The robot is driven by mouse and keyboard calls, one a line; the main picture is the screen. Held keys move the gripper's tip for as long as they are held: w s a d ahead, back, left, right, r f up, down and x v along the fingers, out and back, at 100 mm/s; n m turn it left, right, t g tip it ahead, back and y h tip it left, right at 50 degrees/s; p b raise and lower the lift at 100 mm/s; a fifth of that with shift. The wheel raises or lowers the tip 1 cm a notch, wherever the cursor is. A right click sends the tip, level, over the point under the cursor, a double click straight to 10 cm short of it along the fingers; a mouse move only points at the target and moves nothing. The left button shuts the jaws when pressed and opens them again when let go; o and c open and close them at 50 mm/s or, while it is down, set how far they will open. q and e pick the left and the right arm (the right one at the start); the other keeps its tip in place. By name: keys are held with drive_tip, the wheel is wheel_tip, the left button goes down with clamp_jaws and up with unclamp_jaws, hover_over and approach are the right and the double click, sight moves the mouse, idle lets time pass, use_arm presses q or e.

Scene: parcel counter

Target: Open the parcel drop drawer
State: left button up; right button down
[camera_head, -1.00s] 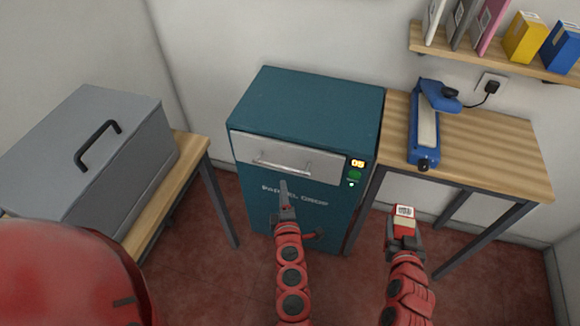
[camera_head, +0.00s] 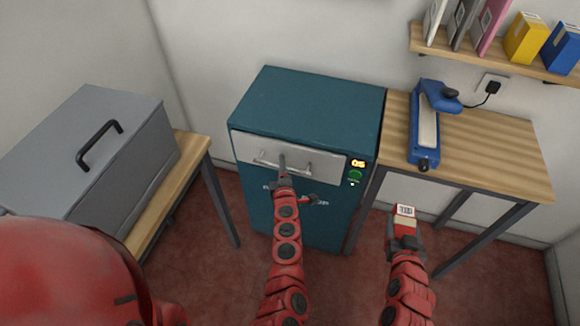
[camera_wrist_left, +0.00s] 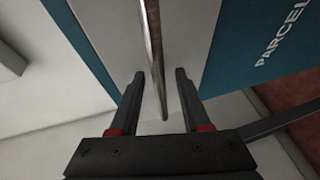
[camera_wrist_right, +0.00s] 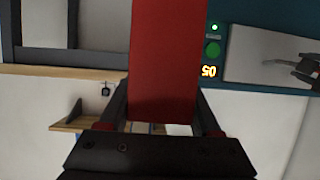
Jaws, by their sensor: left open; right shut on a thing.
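The teal parcel drop cabinet (camera_head: 310,105) stands against the wall. Its grey drawer front (camera_head: 325,166) is flush with the cabinet and carries a thin metal bar handle (camera_head: 264,160). My left gripper (camera_head: 283,160) is in front of the handle. In the left wrist view its open fingers (camera_wrist_left: 163,75) stand on either side of the handle bar (camera_wrist_left: 152,50), with gaps to both. My right gripper (camera_head: 404,222) is shut on a red box with a white label (camera_head: 405,210), held right of the cabinet. The box (camera_wrist_right: 163,60) fills the middle of the right wrist view.
A wooden table (camera_head: 490,150) with a blue device (camera_head: 426,125) stands right. A grey lidded box (camera_head: 130,165) stands on the left table.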

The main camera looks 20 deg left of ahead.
use_arm(q)
drive_tip(key=shift+c, duration=0.2)
clamp_jaws()
idle(1.2)
